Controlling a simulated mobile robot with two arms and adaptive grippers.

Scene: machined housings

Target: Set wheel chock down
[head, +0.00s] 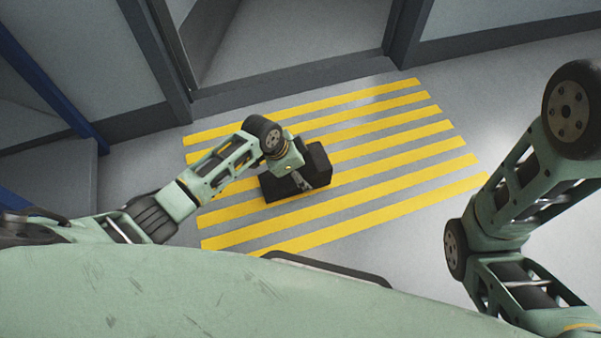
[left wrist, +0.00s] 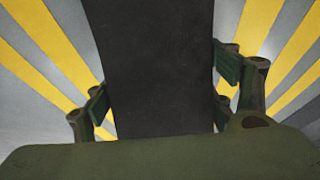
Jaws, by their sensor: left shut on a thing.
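The wheel chock (head: 318,162) is a dark, nearly black block. In the head view it is over the yellow-striped floor area, partly hidden by my left gripper (head: 300,181). My left gripper is shut on the chock. In the left wrist view the chock (left wrist: 160,70) fills the middle, between the two fingers of my left gripper (left wrist: 160,85). I cannot tell whether the chock's underside touches the floor. My right arm shows at the right of the head view, but its gripper is out of the picture.
Yellow stripes (head: 400,171) mark the grey floor around the chock. A doorway with a dark frame (head: 290,83) stands behind the striped area. A blue post (head: 50,80) is at the far left. The striped floor to the right of the chock is clear.

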